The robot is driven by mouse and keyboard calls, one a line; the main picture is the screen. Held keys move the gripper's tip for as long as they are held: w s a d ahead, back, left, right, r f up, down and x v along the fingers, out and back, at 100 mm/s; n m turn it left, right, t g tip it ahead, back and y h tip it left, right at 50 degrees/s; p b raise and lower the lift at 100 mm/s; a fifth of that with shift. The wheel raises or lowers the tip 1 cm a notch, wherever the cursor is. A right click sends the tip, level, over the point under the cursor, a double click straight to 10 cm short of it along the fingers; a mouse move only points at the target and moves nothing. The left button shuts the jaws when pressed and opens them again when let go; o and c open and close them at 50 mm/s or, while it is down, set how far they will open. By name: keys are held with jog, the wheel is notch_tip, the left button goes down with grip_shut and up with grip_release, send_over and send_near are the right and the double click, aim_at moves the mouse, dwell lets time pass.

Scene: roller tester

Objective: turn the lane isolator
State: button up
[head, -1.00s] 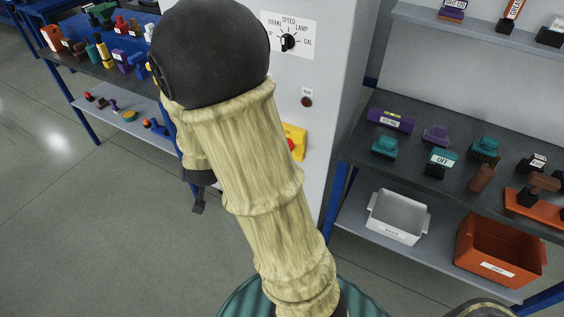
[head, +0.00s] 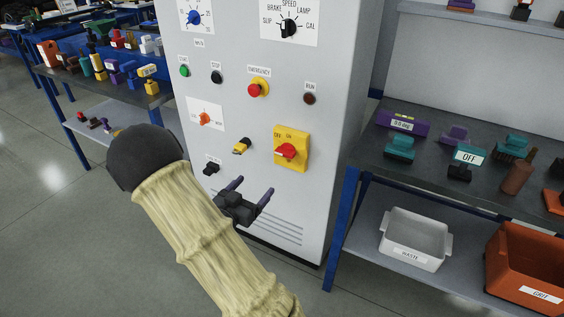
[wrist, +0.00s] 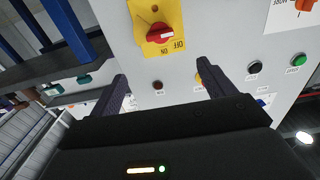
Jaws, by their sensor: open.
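The lane isolator appears to be the red rotary handle (head: 286,151) on a yellow plate (head: 302,138) marked OFF and ON, on the grey cabinet's front. A pale end of the handle points left in the head view. In the wrist view the handle (wrist: 160,33) is at the top centre, beyond the fingertips, with the lettering upside down. My gripper (head: 250,188) is open and empty, below and left of the plate, apart from it. The fingers (wrist: 162,72) also show in the wrist view with a clear gap between them.
The cabinet also carries a red emergency button (head: 254,90), a yellow-based key-like switch (head: 242,147), an orange knob (head: 204,119) and a black selector (head: 288,27). A shelf unit with a white waste bin (head: 415,240) stands right. A cluttered bench stands left.

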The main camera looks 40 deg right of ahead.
aim_at(283, 154)
jog(key=shift+d, duration=0.1)
jog(key=b+x, duration=0.2)
jog(key=x, duration=1.5)
jog(key=shift+w+d+r, duration=0.1)
jog(key=shift+w, duration=0.1)
jog(key=c, duration=1)
